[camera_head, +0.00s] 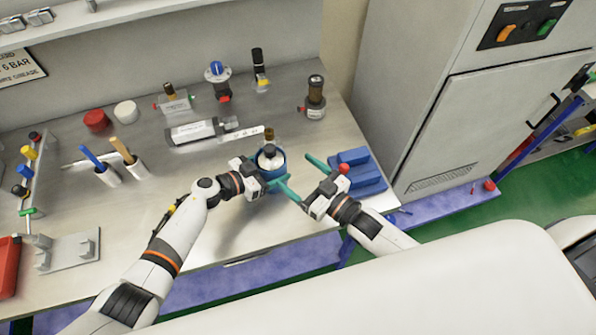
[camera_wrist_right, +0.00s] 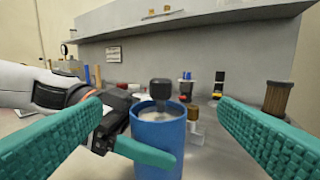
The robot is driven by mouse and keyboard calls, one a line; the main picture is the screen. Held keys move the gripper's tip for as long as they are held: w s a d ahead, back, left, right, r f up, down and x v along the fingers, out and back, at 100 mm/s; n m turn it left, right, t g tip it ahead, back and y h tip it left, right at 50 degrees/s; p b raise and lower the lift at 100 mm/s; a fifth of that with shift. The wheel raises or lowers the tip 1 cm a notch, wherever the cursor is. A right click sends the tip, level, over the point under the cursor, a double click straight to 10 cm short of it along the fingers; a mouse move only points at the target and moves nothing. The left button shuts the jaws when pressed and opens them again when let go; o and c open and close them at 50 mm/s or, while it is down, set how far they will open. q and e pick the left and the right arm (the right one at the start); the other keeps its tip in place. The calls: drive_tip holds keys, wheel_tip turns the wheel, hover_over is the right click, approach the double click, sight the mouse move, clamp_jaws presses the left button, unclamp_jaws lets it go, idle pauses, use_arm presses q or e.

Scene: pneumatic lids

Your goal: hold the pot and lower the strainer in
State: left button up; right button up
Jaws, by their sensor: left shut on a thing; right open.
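The blue pot (camera_head: 279,163) stands upright at the front of the bench; it also shows in the right wrist view (camera_wrist_right: 158,135). The strainer (camera_head: 268,160) appears as a pale round piece with a dark knob (camera_wrist_right: 161,89), inside the pot's rim. How deep it sits is hidden by the wall. My left gripper (camera_head: 268,184) is shut on the pot from the left, with a teal finger across its front side. My right gripper (camera_head: 296,172) is open, to the right of the pot, with its fingers spread toward it and nothing between them in its grasp.
A blue block holder (camera_head: 358,172) lies right of my right gripper. Behind the pot are a small brown-capped bottle (camera_head: 269,134) and a clear cylinder (camera_head: 193,131). A dark filter unit (camera_head: 315,95) stands at back right. Bare bench lies left of the pot.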

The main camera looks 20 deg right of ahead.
idle(0.4)
use_arm(q)
drive_tip(key=o, duration=1)
drive_tip(key=shift+c, duration=0.2)
drive_tip(key=v, duration=1.2)
